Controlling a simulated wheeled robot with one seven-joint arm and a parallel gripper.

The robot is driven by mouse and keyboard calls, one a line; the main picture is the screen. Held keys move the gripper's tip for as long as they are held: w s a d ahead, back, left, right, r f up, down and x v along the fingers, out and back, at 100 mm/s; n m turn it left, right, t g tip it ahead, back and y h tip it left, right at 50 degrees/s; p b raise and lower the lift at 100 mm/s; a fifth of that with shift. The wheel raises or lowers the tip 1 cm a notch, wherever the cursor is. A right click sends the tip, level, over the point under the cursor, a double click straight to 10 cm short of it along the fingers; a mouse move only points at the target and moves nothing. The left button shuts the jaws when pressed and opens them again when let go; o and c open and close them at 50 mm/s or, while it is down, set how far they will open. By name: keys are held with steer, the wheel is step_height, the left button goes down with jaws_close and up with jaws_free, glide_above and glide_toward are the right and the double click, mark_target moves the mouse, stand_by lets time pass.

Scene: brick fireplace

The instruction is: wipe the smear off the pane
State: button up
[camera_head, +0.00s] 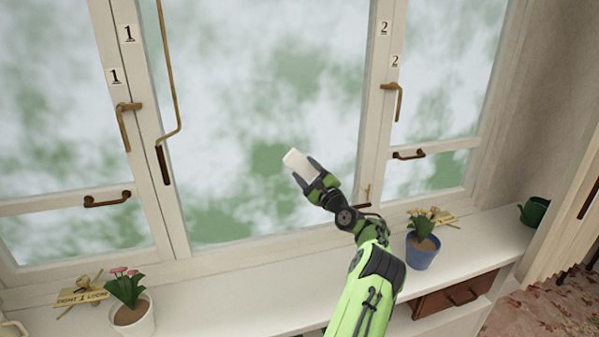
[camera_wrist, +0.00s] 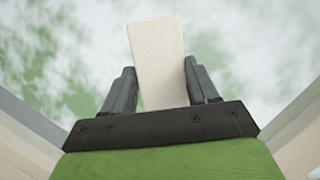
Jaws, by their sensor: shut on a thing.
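My gripper (camera_head: 307,171) is shut on a white block-like wiper (camera_head: 299,163) in front of the middle window pane (camera_head: 230,120). In the wrist view the wiper (camera_wrist: 160,62) stands up between the two dark fingers of my gripper (camera_wrist: 162,85). Cloudy white smears cover the pane, with green patches showing between them. A green patch (camera_head: 268,160) lies just left of the wiper. I cannot tell whether the wiper touches the glass.
A brass rod (camera_head: 168,70) hangs at the pane's left, and brass handles (camera_head: 398,100) sit on the frames. On the white sill (camera_head: 240,285) stand a white pot with pink flowers (camera_head: 131,316), a blue pot (camera_head: 422,251) and a green watering can (camera_head: 534,211). The sill between the pots is clear.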

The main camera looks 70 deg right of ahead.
steer(key=shift+a, duration=0.1)
steer(key=s+a+b, duration=0.1)
steer(key=s+a, duration=0.3)
steer(key=shift+a, duration=0.25)
stand_by(0.3)
steer(key=shift+s+a+b, duration=0.7)
steer(key=shift+s+a, duration=0.25)
steer(key=shift+a, duration=0.15)
